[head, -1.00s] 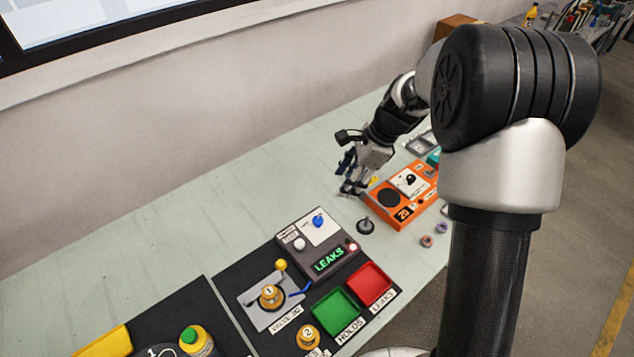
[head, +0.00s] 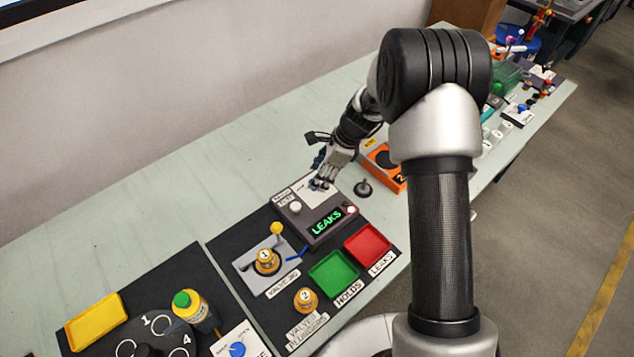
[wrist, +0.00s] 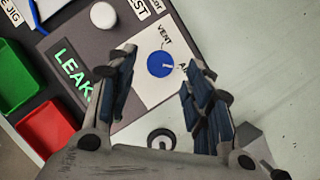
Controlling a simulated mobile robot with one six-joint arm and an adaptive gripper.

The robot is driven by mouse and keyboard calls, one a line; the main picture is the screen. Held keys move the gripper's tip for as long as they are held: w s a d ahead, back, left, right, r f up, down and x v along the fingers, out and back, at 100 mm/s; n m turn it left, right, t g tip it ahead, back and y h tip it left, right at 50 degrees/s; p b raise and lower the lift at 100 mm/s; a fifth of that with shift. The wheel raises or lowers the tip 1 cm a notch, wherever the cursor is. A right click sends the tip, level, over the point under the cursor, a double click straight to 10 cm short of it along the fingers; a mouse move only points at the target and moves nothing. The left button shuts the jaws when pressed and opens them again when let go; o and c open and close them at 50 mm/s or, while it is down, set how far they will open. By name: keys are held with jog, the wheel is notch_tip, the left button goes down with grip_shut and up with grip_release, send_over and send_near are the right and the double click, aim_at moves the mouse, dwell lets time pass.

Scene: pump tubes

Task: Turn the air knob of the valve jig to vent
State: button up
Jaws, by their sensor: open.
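The valve jig's tester box (head: 318,222) is grey with a lit green LEAKS display (head: 326,222). Its blue air knob (wrist: 160,64) sits on a white plate marked VENT and AIR; the pointer line on the knob points toward the AIR side in the wrist view. My gripper (wrist: 157,75) is open, with its two fingers to either side of the knob in that view. In the head view my gripper (head: 322,180) is over the box's white plate and mostly hides the knob. Whether the fingers touch the knob I cannot tell.
A white button (wrist: 103,15) is on the box beside the plate. A green tray (head: 333,275) and a red tray (head: 367,246) lie in front. A valve with a yellow-tipped lever (head: 266,260) is at left. A dark round-based piece (head: 363,188) stands right of my gripper.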

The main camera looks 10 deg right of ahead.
jog(key=shift+b+x, duration=0.3)
jog(key=shift+x, duration=1.05)
jog(key=shift+c, duration=0.2)
jog(key=c, duration=1)
